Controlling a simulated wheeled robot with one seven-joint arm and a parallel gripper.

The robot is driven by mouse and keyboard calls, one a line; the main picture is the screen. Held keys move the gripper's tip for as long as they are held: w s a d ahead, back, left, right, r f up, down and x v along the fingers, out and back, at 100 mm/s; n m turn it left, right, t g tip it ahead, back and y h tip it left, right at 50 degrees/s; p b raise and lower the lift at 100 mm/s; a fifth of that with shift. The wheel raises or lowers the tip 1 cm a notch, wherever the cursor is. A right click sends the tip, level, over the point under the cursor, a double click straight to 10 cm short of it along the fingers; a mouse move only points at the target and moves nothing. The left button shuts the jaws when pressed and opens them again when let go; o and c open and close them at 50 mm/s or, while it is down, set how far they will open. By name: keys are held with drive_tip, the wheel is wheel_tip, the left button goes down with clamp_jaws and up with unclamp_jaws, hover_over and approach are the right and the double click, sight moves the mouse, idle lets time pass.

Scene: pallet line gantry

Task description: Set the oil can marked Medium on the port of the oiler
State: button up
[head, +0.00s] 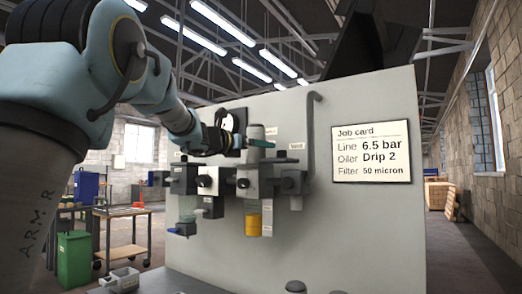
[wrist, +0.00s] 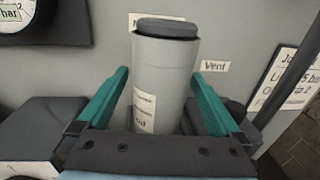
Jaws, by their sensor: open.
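A grey oil can with a dark cap (wrist: 165,70) stands upright between the fingers of my gripper (wrist: 160,76) in the wrist view. Its white label is turned partly away and I cannot read the size on it. The teal fingers are open, with a gap beside the can on each side. In the head view the can (head: 256,131) stands above the oiler (head: 253,218), which has a yellow-filled bowl. It appears to rest on the oiler's top, but the port and the can's base are hidden. My gripper (head: 262,143) is at the can there.
The air-line units hang on a grey panel (head: 300,110), with a filter bowl (head: 187,212) left of the oiler. A bent pipe (head: 312,130) runs close on the right, by a Vent label (wrist: 215,66). A job card (head: 371,151) reads Drip 2 for the oiler.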

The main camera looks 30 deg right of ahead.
drive_tip(key=b+v, duration=0.2)
drive_tip(key=v, duration=0.7)
drive_tip(key=shift+a, duration=0.4)
drive_tip(key=shift+s, duration=0.1)
